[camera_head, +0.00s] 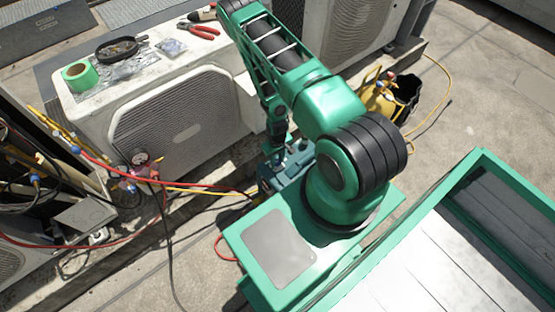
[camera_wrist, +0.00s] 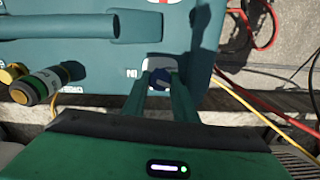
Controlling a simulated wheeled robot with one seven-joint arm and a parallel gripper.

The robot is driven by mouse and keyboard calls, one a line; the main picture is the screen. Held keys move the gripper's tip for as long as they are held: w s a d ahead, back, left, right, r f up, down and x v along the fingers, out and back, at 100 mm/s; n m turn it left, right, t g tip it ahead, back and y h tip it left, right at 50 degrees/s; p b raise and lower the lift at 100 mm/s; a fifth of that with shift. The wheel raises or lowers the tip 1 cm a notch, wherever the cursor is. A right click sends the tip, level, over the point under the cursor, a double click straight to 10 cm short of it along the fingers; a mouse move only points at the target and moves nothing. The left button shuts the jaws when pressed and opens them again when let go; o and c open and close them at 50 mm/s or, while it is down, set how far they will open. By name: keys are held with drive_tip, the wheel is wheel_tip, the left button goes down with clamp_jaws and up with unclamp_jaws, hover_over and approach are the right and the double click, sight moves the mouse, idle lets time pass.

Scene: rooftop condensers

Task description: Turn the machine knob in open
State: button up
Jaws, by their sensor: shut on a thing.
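The machine (camera_wrist: 70,60) is a teal box with a handle bar and fills the upper part of the wrist view. In the head view the machine (camera_head: 289,170) stands on the ground beyond my base, below my arm; the knob cannot be made out there.
A brass and black fitting (camera_wrist: 35,88) sticks out of the machine near my fingers. Red and yellow hoses (camera_wrist: 265,75) run beside it.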

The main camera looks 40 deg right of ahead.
sight(277, 161)
drive_tip(key=shift+n, duration=2)
drive_tip(key=o, duration=1)
drive_tip(key=shift+o, duration=0.2)
wheel_tip(277, 161, up, 11)
drive_tip(key=shift+f, duration=0.1)
